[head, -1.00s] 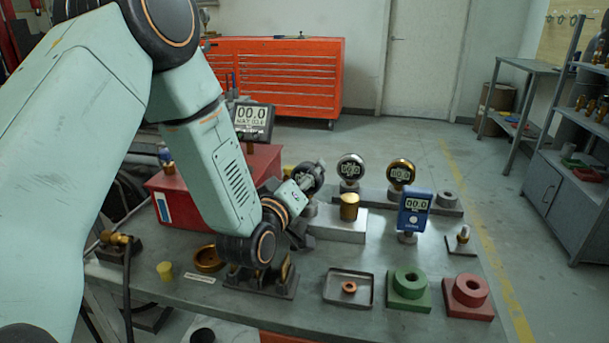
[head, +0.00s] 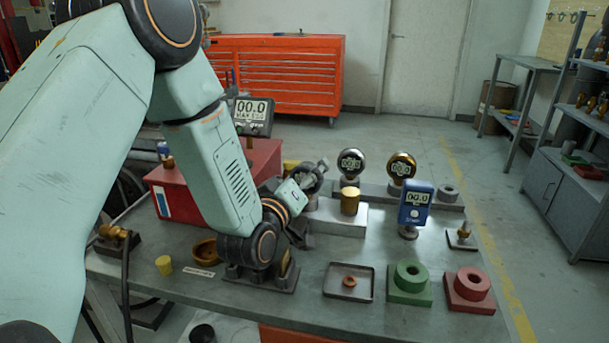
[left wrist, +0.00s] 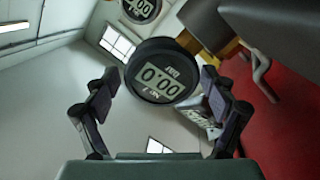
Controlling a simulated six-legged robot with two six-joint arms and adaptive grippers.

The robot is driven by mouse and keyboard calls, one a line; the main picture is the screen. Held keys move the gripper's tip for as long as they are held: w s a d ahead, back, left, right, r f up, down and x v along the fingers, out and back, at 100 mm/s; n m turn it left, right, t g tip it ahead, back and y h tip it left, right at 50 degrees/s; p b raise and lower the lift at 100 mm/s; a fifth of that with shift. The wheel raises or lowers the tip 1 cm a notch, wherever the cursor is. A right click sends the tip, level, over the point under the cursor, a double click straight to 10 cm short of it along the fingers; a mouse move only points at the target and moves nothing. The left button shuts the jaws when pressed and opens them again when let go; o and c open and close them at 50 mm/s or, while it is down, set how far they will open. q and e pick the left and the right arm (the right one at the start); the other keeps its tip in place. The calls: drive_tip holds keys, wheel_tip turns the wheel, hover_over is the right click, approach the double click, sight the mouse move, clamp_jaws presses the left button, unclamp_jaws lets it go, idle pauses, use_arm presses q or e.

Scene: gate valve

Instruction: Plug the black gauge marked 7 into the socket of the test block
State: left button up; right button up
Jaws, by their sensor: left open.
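A black round gauge (head: 309,180) stands at the left end of the back row, partly hidden by my left gripper (head: 308,197). In the left wrist view the black gauge (left wrist: 161,72) shows its 00.0 display, upside down, between the open fingers (left wrist: 158,82); no grip on it shows. Its small marking is hard to read. A grey metal block (head: 335,219) with a brass cylinder (head: 349,203) on top stands right of the gripper; I cannot tell whether it is the test block. My right gripper is not in view.
A dark-faced silver gauge (head: 350,165), a brass-rimmed gauge (head: 401,168) and a blue gauge (head: 415,206) stand to the right. A red box (head: 168,190) lies behind my arm. A tray (head: 334,285), a green block (head: 409,292) and a red block (head: 470,295) line the front.

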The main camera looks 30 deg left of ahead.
use_arm(q)
wheel_tip(320, 180, up, 10)
idle(0.8)
drive_tip(key=shift+f, duration=0.15)
wheel_tip(320, 180, down, 10)
drive_tip(key=shift+r, duration=0.2)
drive_tip(key=shift+r+p, duration=0.3)
idle(0.3)
drive_tip(key=shift+f, duration=0.1)
